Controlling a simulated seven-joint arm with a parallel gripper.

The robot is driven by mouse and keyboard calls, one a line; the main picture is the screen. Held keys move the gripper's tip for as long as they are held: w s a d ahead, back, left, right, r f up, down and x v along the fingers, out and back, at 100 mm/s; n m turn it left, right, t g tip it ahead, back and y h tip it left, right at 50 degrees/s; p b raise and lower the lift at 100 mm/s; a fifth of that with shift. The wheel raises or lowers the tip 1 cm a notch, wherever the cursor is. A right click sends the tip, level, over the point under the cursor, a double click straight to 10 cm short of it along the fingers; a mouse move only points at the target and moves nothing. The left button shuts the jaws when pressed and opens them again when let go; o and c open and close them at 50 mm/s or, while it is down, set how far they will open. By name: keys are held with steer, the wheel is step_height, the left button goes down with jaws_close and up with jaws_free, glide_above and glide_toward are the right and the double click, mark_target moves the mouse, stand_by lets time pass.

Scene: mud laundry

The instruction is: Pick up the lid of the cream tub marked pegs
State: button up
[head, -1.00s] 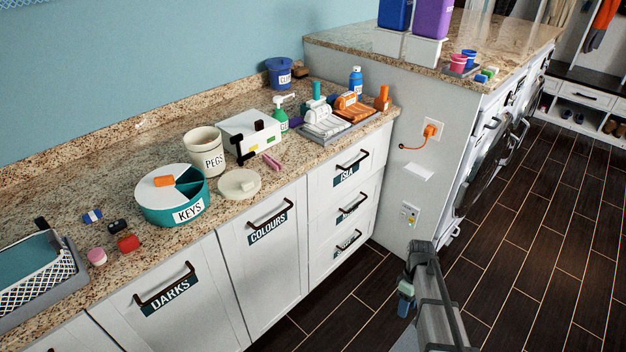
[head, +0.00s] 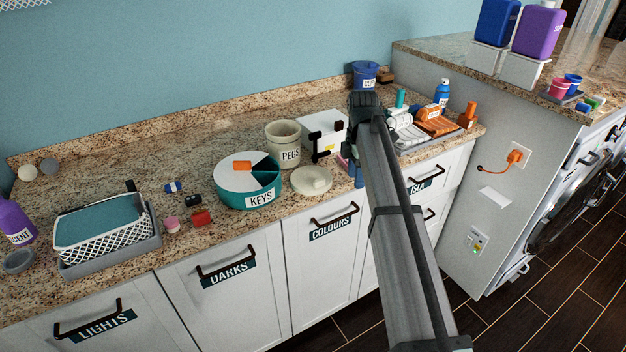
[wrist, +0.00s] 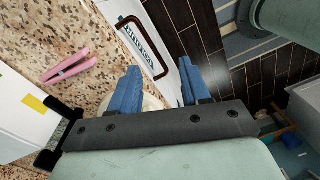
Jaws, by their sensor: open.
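The cream tub marked PEGS (head: 284,146) stands open on the granite counter. A round cream lid with a knob (head: 311,181) lies flat on the counter in front of it, near the front edge. My gripper (head: 356,174) is just to the right of the lid in the head view, blue fingers pointing down, apart from it. In the wrist view my gripper (wrist: 159,75) is open with nothing between its fingers. A sliver of the cream lid (wrist: 151,102) shows behind the fingers there; the rest is hidden by the gripper.
The teal KEYS tub (head: 238,195) stands left of the lid. A pink peg (wrist: 70,66) lies on the counter. Cupboard handles (head: 333,220) stick out below the edge. Counter behind the KEYS tub is clear.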

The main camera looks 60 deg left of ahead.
steer(key=s+a+r+n, duration=0.4)
steer(key=s+a+r, duration=0.2)
steer(key=s+r, duration=0.45)
glide_above(319, 180)
steer(key=shift+y, duration=0.3)
steer(key=f, duration=0.7)
steer(key=shift+s+a+f, duration=0.1)
steer(key=shift+s+a, duration=0.05)
steer(key=shift+s, duration=0.05)
steer(key=shift+w+f, duration=0.15)
steer(key=shift+f, duration=1.15)
steer(key=shift+w+f, duration=0.1)
steer(key=shift+f, duration=1.2)
steer(key=shift+c, duration=0.5)
jaws_close()
